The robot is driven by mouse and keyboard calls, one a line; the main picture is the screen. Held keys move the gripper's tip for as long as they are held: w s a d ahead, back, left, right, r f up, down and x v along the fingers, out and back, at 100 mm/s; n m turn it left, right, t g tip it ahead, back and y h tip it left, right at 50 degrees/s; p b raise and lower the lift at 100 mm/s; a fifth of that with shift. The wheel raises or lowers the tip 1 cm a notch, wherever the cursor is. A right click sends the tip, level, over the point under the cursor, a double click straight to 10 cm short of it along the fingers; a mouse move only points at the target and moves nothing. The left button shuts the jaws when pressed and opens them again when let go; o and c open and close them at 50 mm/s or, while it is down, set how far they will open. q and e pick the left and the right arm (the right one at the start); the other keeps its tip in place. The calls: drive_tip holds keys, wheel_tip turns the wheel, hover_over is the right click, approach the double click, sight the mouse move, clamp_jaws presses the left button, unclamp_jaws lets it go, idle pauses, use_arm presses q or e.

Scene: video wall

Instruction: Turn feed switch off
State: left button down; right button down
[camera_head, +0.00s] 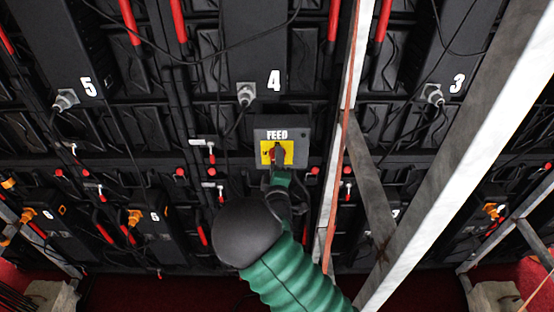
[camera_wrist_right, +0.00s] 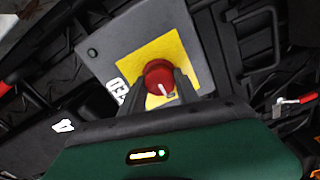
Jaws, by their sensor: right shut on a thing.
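The feed switch is a red rotary knob on a yellow plate (camera_head: 267,147), set in a grey box (camera_head: 300,134) marked FEED, below the panel numbered 4. My right gripper (camera_head: 279,164) reaches up to it from below, its green and black arm coming from the lower right. In the right wrist view, the red knob (camera_wrist_right: 158,76) sits between the two dark fingers of the right gripper (camera_wrist_right: 160,88), which are shut on it. A white mark shows on the knob, and the fingers hide parts of its sides. My left gripper is not in view.
A pale metal beam (camera_head: 458,150) runs diagonally on the right, and an upright post (camera_head: 341,120) stands just right of the switch box. Cables hang across the panels. Red-handled levers (camera_head: 211,155) and grey connectors (camera_head: 245,95) surround the box.

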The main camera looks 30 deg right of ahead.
drive_tip(key=shift+a+f, duration=0.15)
drive_tip(key=shift+f, duration=0.1)
drive_tip(key=c, duration=1.1)
unclamp_jaws()
drive_tip(key=shift+c, duration=0.2)
drive_tip(key=shift+o, duration=1.2)
drive_tip(key=shift+w+a+r, duration=0.1)
